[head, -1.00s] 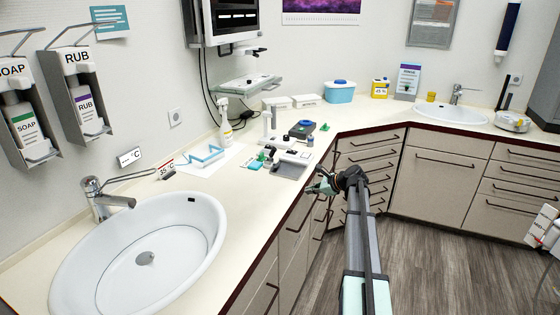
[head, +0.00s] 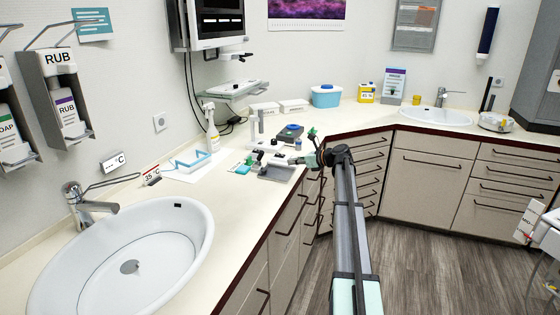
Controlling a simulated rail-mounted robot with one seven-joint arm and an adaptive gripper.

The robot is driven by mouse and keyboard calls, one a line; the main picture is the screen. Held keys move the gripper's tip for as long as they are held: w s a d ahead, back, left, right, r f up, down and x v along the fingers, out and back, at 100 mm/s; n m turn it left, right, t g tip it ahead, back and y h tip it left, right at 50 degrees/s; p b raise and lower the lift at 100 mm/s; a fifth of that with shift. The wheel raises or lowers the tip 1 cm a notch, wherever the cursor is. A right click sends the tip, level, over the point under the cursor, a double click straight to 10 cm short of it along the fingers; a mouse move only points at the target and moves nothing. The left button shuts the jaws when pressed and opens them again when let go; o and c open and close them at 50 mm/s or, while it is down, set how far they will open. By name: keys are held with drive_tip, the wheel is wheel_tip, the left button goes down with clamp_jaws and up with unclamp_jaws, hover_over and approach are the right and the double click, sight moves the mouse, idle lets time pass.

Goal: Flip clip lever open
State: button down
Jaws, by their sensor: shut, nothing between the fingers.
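A small grey fixture (head: 276,173) with dark parts lies near the counter's front edge in the head view. Small green (head: 254,157) and teal (head: 243,169) pieces sit at its left side. I cannot make out which of these parts is the clip lever, or whether it is open or shut; they are too small. My gripper (head: 297,160) is shut and empty. It points left at the counter edge, at the right end of the fixture. I cannot tell whether it touches anything.
A white stand (head: 261,125), a dark device with a blue top (head: 290,132) and a small jar (head: 298,144) stand behind the fixture. A spray bottle (head: 211,130) and a blue bent frame (head: 196,160) are to the left. A sink (head: 130,255) fills the front left.

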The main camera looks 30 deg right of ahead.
sight(259, 157)
drive_tip(key=p+x, duration=0.1)
drive_tip(key=x, duration=0.8)
drive_tip(key=shift+r+p, duration=0.1)
drive_tip(key=shift+p, duration=0.25)
drive_tip(key=w, duration=0.1)
drive_tip(key=w+a+r+p, duration=0.1)
drive_tip(key=shift+w+a, duration=0.25)
drive_tip(key=shift+w, duration=0.1)
drive_tip(key=shift+w+a+r, duration=0.15)
drive_tip(key=shift+w+a, duration=0.15)
drive_tip(key=shift+w, duration=0.15)
